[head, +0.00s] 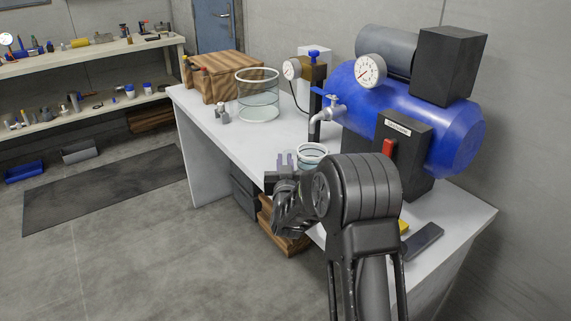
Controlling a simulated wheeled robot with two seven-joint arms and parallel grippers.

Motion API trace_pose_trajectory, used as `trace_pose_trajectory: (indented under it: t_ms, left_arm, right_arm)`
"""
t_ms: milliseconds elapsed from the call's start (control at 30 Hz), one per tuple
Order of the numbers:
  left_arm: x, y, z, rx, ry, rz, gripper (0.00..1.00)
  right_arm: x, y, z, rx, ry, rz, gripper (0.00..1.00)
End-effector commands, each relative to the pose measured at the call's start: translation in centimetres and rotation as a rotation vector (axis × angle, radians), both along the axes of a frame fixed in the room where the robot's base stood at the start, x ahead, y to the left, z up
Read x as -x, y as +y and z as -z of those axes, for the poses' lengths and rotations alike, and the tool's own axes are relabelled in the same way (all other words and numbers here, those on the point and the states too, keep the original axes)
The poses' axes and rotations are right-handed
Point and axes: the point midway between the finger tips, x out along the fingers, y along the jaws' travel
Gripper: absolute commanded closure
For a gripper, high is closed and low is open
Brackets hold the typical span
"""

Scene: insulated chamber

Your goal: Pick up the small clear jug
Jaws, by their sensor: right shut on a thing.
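The small clear jug (312,149) is on or just above the white bench, beneath the tap of the blue tank. Only its upper part shows; my right arm hides the rest. My right gripper (286,161) is at the jug's left side, shut on it. I cannot tell whether the jug's base touches the bench. My left gripper is not in view.
The white bench (215,130) also bears a large clear container (258,112), a wooden crate (222,77), a small metal fitting (222,114) and a blue tank (462,140) with a tap (328,110) close above the jug. A dark flat object (423,240) lies at the right. Floor at left is open.

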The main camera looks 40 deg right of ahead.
Motion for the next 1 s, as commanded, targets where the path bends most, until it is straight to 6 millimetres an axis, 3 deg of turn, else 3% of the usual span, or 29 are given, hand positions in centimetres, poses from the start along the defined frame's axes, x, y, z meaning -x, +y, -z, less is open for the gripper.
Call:
trace_pose_trajectory:
  t_ms: [367,1000]
  left_arm:
    - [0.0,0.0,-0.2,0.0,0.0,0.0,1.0]
    - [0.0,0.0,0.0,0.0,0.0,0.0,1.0]
  right_arm:
    - [0.0,0.0,-3.0,0.0,-0.004,0.0,1.0]
    - [7.3,5.1,-2.7,-0.002,-0.001,-0.001,1.0]
